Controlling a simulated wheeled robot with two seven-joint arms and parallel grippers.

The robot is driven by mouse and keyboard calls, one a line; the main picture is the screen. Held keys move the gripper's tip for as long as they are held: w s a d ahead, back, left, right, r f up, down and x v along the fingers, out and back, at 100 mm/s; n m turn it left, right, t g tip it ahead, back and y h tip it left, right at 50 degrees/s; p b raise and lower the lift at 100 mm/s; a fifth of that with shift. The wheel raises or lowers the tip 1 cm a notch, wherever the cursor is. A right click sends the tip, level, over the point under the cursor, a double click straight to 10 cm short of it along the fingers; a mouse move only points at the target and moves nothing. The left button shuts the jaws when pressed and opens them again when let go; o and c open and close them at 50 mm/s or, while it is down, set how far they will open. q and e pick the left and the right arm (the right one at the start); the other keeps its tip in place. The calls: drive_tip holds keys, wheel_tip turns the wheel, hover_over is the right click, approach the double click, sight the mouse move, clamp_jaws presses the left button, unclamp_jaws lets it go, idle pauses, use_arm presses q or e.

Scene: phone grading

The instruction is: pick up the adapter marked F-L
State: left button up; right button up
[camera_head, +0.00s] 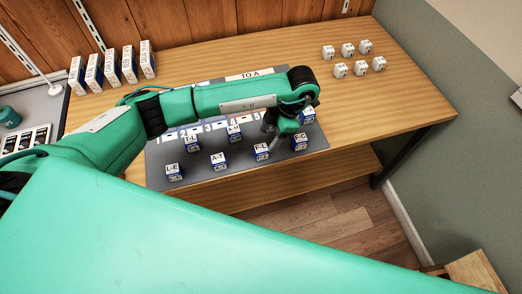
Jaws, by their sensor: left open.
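Several small blue-and-white adapter boxes stand on a grey mat (206,179) on the wooden table. A box at the mat's right side (300,143) seems to read F-L. A box to its left (262,153) has a similar label that I cannot read surely. Others are marked L-E (174,172), A-T (219,162) and, it seems, T-L (192,144). My left gripper (270,131) is open, pointing down over the mat's right part, close behind and above these two right boxes. My wrist hides part of the mat there. I see nothing held. My right gripper is out of view.
Several white cubes (361,67) stand at the table's back right. Taller blue-and-white boxes (112,68) stand in a row at the back left. A TO A strip (249,75) lies behind my arm. My green arm covers the foreground.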

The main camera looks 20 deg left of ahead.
sight(262, 147)
use_arm(q)
drive_tip(key=shift+x, duration=1.15)
drive_tip(key=p+x, duration=0.2)
drive_tip(key=x, duration=0.2)
drive_tip(key=shift+s+a+f, duration=0.1)
drive_tip(key=shift+s+f, duration=0.1)
drive_tip(key=shift+f, duration=0.45)
drive_tip(key=c, duration=1.1)
drive_tip(key=shift+o, duration=0.2)
drive_tip(key=shift+r, duration=0.1)
